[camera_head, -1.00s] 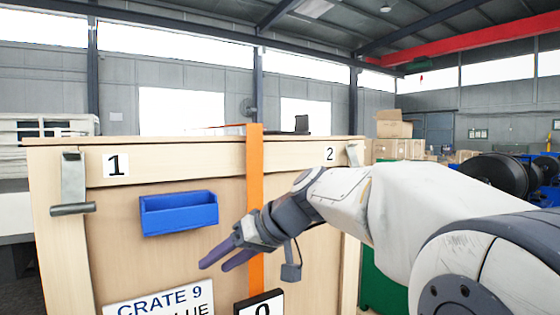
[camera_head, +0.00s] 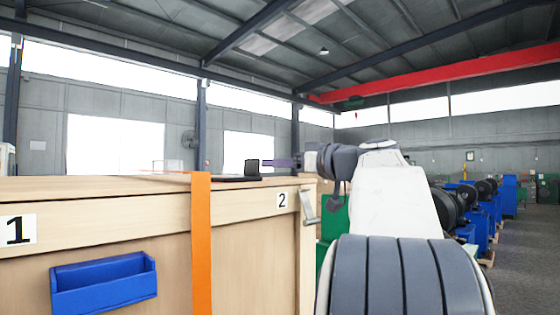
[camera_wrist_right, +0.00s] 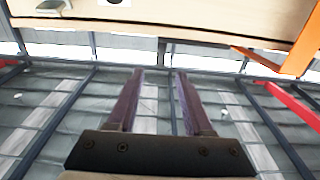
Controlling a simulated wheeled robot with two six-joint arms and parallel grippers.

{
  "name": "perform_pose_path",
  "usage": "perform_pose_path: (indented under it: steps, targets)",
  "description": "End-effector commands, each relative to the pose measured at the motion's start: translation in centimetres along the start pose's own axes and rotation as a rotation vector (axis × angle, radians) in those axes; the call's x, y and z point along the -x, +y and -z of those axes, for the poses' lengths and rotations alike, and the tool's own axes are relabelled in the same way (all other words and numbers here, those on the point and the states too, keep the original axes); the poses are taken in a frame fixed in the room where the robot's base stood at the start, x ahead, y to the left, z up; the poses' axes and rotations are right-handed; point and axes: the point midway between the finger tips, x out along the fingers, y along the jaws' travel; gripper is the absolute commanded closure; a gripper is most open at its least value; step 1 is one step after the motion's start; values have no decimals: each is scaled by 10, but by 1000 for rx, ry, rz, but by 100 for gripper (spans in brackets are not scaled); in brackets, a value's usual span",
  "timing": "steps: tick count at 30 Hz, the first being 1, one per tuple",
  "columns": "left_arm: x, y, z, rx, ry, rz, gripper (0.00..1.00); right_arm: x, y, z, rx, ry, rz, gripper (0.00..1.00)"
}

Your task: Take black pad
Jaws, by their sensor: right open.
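The black pad (camera_head: 251,168) is a small dark upright block with a flat dark part beside it, on top of the wooden crate (camera_head: 110,198) near its right end. My right gripper (camera_head: 266,162) reaches in from the right, its purple fingers pointing left at about the height of the block. In the head view the fingertips appear just right of the block; whether they touch it I cannot tell. In the right wrist view the gripper (camera_wrist_right: 159,72) is open with nothing between its fingers, and I cannot make out the pad there. My left gripper is not in view.
An orange strap (camera_head: 201,240) runs over the crate's top and down its front. A blue bin (camera_head: 104,285) is on the front, with labels 1 (camera_head: 17,230) and 2 (camera_head: 282,200). A metal latch (camera_head: 307,208) is at the right corner. Blue machines (camera_head: 480,215) stand at right.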

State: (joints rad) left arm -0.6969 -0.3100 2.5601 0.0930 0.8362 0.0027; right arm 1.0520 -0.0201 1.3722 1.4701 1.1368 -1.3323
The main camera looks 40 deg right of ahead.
Motion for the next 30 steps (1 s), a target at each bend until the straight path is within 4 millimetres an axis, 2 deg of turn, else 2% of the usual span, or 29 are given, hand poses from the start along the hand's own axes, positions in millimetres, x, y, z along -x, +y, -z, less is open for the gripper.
perform_pose_path:
  steps: [9,11,18,24,30]
  targets:
    - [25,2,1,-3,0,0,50,-41,-2,2,-3,-3,4,49]
    - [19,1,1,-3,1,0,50,-48,-2,-2,-1,-3,6,49]
    - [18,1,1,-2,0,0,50,-75,-3,-1,-1,-3,6,49]
    - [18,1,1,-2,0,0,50,-87,-3,-1,-2,-2,5,49]
    - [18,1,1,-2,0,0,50,-90,-3,-1,-2,-2,4,49]
